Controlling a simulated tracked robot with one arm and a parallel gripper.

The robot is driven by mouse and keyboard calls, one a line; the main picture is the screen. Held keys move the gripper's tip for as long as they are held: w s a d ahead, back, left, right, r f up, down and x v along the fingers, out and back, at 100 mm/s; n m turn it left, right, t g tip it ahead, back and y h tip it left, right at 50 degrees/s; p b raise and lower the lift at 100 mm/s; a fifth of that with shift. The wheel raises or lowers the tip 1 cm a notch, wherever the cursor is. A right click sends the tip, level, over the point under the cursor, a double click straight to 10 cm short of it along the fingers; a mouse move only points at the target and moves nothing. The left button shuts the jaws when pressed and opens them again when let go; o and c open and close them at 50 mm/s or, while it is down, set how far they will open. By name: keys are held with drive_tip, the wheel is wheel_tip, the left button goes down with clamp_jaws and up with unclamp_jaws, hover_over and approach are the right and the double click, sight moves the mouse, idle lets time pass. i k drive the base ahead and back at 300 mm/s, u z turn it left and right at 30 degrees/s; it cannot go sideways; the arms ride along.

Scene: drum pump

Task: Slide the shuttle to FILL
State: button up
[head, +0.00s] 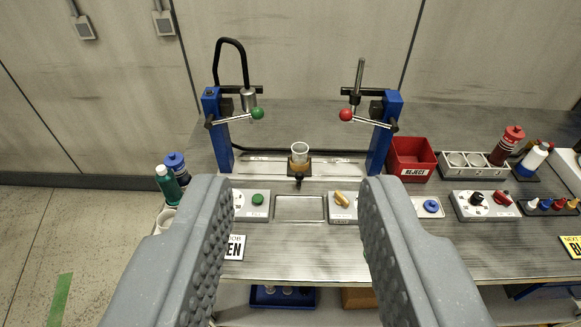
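The shuttle (298,169) is a small brown block with a dark knob at its front, carrying a clear cup (299,152). It sits on a pale rail (257,167) about midway between two blue posts. The left post (219,130) bears a hooked black hose, a nozzle and a lever with a green ball (257,113). The right post (384,132) bears an upright rod and a lever with a red ball (345,115). No FILL label is readable. My gripper (296,195) is open and empty, its grey fingers wide apart in front of the bench.
A red REJECT bin (411,158) stands right of the right post. Control boxes with a green button (257,198) and a yellow knob (341,198) flank a shallow tray (299,220) in front of the rail. Bottles stand at both sides.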

sight(300, 172)
drive_tip(key=i, duration=0.9)
drive_tip(key=z, duration=0.05)
